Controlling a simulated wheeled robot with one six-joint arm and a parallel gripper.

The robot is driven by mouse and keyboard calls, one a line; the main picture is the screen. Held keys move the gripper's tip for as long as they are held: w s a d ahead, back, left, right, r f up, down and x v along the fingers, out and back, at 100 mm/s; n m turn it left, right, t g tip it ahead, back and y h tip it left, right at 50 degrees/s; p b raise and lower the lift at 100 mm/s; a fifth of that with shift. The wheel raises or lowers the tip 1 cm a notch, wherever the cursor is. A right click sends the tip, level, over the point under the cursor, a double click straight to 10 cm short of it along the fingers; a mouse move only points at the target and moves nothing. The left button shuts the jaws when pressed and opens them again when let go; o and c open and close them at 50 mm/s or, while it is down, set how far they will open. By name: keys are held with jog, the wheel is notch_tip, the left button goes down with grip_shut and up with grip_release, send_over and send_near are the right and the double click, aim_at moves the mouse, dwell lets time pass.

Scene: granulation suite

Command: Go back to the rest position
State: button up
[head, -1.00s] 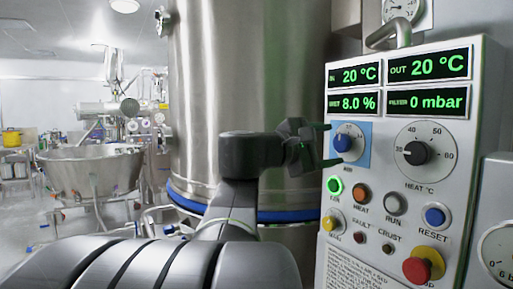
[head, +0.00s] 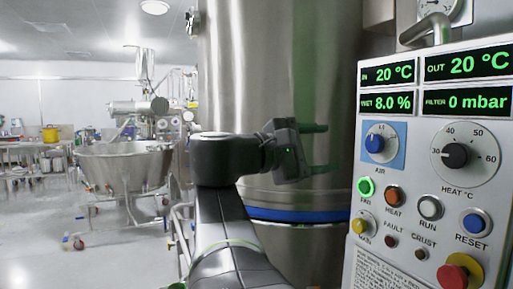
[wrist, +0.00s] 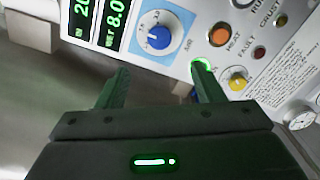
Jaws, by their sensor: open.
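My gripper (head: 318,149) is open and empty, in front of the steel vessel and to the left of the control panel (head: 408,212). Its two green fingers are apart and touch nothing in the head view. In the wrist view my gripper (wrist: 158,88) points toward the panel, with the blue air knob (wrist: 157,34) beyond the gap between its fingers. The blue air knob (head: 375,143) also shows in the head view, right of the fingertips. The fan button (head: 366,187) glows green.
The large steel vessel (head: 265,80) with a blue band stands close behind my arm. The panel also carries a heat knob (head: 456,155) and a red emergency button (head: 452,277). A conical steel bowl (head: 122,165) on wheels stands at left, with open floor (head: 50,240) before it.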

aim_at(372, 144)
jog(key=shift+x, duration=6.95)
jog(key=shift+a+r, duration=0.1)
jog(key=shift+a, duration=0.05)
